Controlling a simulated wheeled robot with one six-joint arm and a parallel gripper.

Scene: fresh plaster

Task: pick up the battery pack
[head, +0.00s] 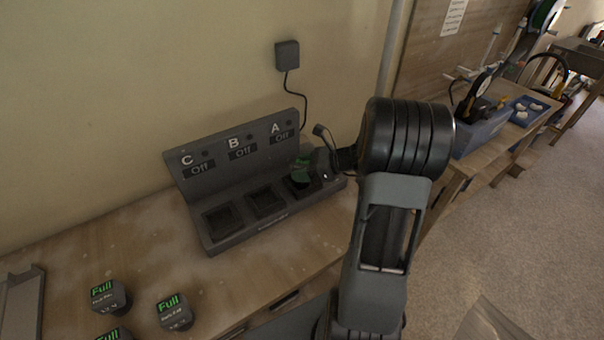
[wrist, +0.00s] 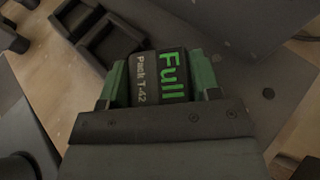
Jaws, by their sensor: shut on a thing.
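The battery pack (wrist: 146,80) is a dark block marked "Full" in green and "Pack T-42" in white. In the wrist view it sits between the green fingertips of my gripper (wrist: 160,82), which is shut on it. In the head view my gripper (head: 302,172) is at bay A of the grey charging station (head: 240,238), mostly hiding the pack. I cannot tell whether the pack is seated in the bay or just above it. Bays C (head: 222,221) and B (head: 265,201) are empty. All three displays read "Off".
Three other dark packs marked "Full" stand at the front left of the bench: one (head: 108,296), another (head: 175,311) and a third cut off by the frame edge (head: 113,335). A grey tray (head: 22,300) lies at far left. A wall adapter (head: 287,55) hangs behind the station.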

